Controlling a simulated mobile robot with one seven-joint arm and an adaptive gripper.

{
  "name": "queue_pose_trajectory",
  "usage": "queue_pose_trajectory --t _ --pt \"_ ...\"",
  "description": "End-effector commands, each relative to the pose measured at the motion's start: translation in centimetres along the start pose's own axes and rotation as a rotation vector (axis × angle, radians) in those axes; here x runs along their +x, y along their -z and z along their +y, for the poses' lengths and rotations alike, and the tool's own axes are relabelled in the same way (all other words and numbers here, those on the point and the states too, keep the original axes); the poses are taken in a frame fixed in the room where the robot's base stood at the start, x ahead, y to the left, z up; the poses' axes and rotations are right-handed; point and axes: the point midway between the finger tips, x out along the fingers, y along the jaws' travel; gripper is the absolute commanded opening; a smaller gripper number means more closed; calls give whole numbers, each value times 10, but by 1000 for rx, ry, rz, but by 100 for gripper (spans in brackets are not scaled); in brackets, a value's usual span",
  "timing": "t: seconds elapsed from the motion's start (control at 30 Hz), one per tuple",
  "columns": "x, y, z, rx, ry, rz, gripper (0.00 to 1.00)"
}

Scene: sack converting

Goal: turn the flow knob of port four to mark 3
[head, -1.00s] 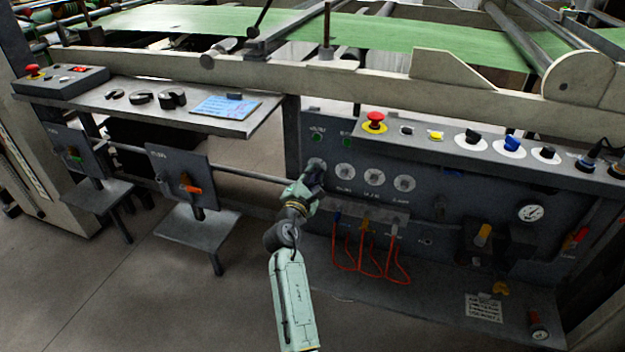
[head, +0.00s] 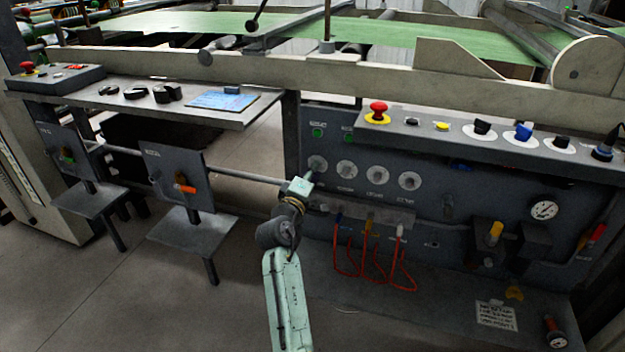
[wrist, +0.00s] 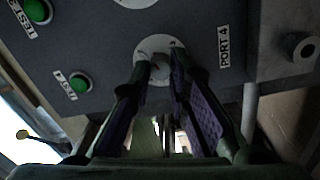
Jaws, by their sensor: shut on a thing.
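The port four flow knob (wrist: 161,66) is a small knob on a round white dial (wrist: 152,43), with a "PORT 4" label (wrist: 224,47) beside it in the wrist view. My gripper (wrist: 162,64) is shut on this knob, one finger on each side. The fingers cover part of the dial, and I cannot read which mark the knob points to. In the head view the port four dial (head: 317,164) is the leftmost in a row of white dials, with my gripper (head: 312,176) at its lower edge.
Green test buttons (wrist: 79,82) sit beside the dial. In the head view, other white dials (head: 378,174) stand to the right and red hoses (head: 372,262) hang below. A shelf with a red stop button (head: 378,109) juts out above. Open floor lies at the front left.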

Motion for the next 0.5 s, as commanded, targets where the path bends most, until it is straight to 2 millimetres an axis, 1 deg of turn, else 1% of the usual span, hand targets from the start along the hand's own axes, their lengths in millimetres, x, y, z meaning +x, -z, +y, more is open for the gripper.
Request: queue_pose_trajectory --t 0.03,0.5 --pt "0 -2 -5 46 1 -3 0" --pt "0 -1 -4 492 4 -17 0"
